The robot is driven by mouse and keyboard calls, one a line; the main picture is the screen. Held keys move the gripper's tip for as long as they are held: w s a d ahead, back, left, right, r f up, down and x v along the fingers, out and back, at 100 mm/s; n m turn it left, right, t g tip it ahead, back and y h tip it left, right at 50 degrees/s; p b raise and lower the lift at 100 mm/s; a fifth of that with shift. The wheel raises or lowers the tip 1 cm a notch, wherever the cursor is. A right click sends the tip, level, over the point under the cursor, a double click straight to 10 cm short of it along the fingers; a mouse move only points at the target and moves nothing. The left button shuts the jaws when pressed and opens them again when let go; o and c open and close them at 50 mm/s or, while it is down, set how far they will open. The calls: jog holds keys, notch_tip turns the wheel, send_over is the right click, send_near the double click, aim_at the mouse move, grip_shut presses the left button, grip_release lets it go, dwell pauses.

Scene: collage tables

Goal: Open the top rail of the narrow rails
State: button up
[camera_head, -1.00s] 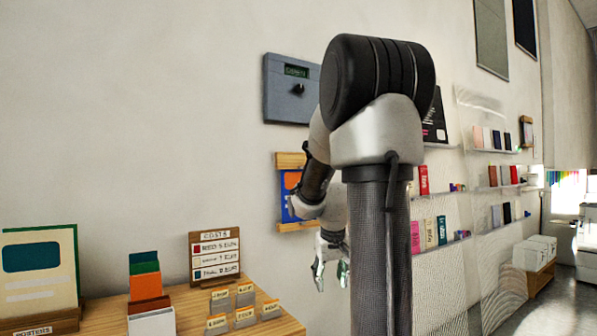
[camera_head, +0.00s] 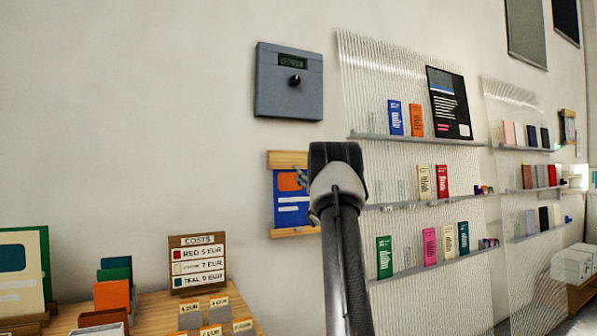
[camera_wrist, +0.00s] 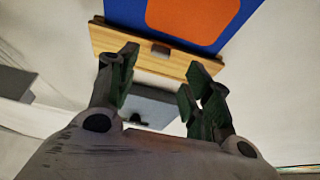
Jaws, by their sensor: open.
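The narrow rails are two light wooden bars on the wall, holding a blue poster with an orange shape (camera_head: 288,200). The top rail (camera_head: 285,159) and bottom rail (camera_head: 296,232) show in the head view, their right ends partly covered by my arm. In the wrist view the top rail (camera_wrist: 215,74) crosses between the poster (camera_wrist: 120,12) and a grey wall box, with a small dark tab (camera_wrist: 160,51) at its middle. My gripper (camera_wrist: 162,68) is open and empty, its dark fingers spread before the rail. Contact cannot be told. In the head view the arm mostly hides the gripper.
The grey box with a knob (camera_head: 290,82) is on the wall above the rails. Clear shelves (camera_head: 425,139) with booklets are at the right. A wooden table (camera_head: 160,305) with a costs sign (camera_head: 197,263) and cards is at lower left.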

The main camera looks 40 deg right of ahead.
aim_at(296, 161)
jog(key=x, duration=0.7)
jog(key=shift+w, duration=0.3)
jog(key=shift+r, duration=0.15)
grip_shut()
